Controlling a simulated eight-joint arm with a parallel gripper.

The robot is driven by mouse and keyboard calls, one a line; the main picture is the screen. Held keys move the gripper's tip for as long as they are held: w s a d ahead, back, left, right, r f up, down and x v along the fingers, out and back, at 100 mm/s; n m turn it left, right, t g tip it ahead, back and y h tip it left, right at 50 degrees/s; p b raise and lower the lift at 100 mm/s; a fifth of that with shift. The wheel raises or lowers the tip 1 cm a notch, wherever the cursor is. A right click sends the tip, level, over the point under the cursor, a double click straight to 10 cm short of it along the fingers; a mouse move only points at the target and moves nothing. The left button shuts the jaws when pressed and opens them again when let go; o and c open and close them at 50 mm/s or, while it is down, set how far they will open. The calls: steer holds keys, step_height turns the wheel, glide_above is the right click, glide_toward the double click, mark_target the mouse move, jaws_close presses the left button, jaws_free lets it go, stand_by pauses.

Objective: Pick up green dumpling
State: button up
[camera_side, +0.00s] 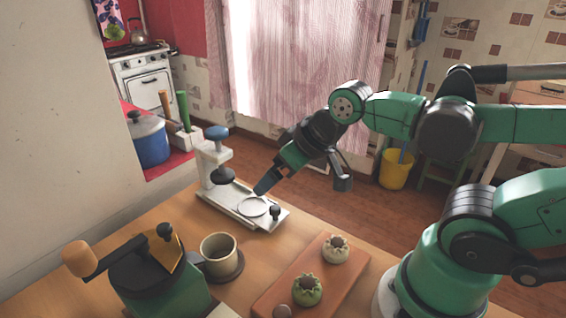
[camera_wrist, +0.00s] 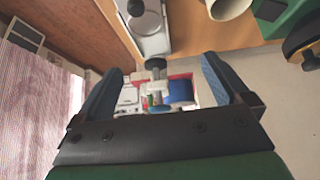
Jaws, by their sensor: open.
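The green dumpling (camera_side: 307,291) sits on a brown board (camera_side: 262,299) near the front of the counter in the side view. The dumpling does not show in the wrist view.
A cup (camera_side: 218,252), a green grinder with a crank (camera_side: 160,282) and the white press (camera_side: 232,204) stand to the left. A blue pot (camera_side: 150,142) stands beyond.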

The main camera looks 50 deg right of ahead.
mark_target(307, 283)
steer(key=s+a+f+n+g, duration=0.2)
steer(key=s+n, duration=0.1)
steer(key=n, duration=0.1)
steer(key=s+a+f+n+g, duration=0.2)
steer(key=s+a+n, duration=0.1)
steer(key=n, duration=0.2)
steer(key=s+a+f+n+g, duration=0.1)
steer(key=s+a+n+g, duration=0.1)
steer(key=s+n+g, duration=0.1)
steer(key=shift+s+a+f+n, duration=0.15)
steer(key=shift+s+f+n, duration=0.35)
steer(key=shift+n, duration=0.3)
steer(key=shift+f, duration=2.6)
steer(key=c, duration=0.8)
